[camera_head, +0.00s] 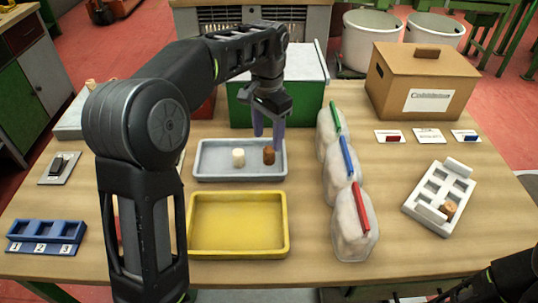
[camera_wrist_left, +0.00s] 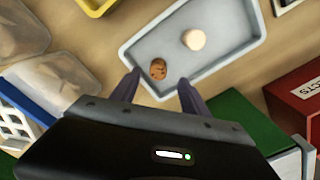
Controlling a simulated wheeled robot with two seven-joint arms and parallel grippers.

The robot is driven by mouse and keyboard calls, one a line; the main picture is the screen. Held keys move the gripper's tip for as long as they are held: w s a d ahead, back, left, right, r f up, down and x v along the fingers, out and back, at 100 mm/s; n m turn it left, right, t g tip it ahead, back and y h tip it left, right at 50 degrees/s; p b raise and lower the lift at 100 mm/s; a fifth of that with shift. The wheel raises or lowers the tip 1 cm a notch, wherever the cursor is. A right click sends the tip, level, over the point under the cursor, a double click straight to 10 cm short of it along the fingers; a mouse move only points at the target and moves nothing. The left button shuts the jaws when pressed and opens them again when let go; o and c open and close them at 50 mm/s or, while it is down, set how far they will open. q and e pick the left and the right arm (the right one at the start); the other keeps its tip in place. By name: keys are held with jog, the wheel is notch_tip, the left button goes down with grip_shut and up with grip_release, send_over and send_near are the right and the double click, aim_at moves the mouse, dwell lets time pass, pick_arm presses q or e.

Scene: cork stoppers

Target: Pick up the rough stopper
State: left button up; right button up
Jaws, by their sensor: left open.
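A rough brown cork stopper (camera_head: 269,155) stands in the grey tray (camera_head: 212,174), right of a smooth pale stopper (camera_head: 238,157). In the left wrist view the brown stopper (camera_wrist_left: 158,69) has a dark, pitted surface, and the pale stopper (camera_wrist_left: 194,39) is beside it. My left gripper (camera_head: 267,142) is open, pointing down over the back right of the grey tray, close to the brown stopper. In the left wrist view its two fingertips (camera_wrist_left: 158,84) lie either side of the brown stopper's near edge. Contact cannot be told. Only dark parts of my right arm show at the bottom right.
A yellow tray (camera_head: 238,251) lies in front of the grey tray. Clear bags with green, blue and red clips (camera_head: 350,210) stand to the right. A green box (camera_head: 305,105) stands behind. A white slotted rack (camera_head: 425,205) and a cardboard box (camera_head: 385,90) are farther right.

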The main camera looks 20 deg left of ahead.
aim_at(269, 149)
pick_arm(q)
jog(key=shift+d+f, duration=0.15)
jog(key=shift+f, duration=2.45)
grip_shut()
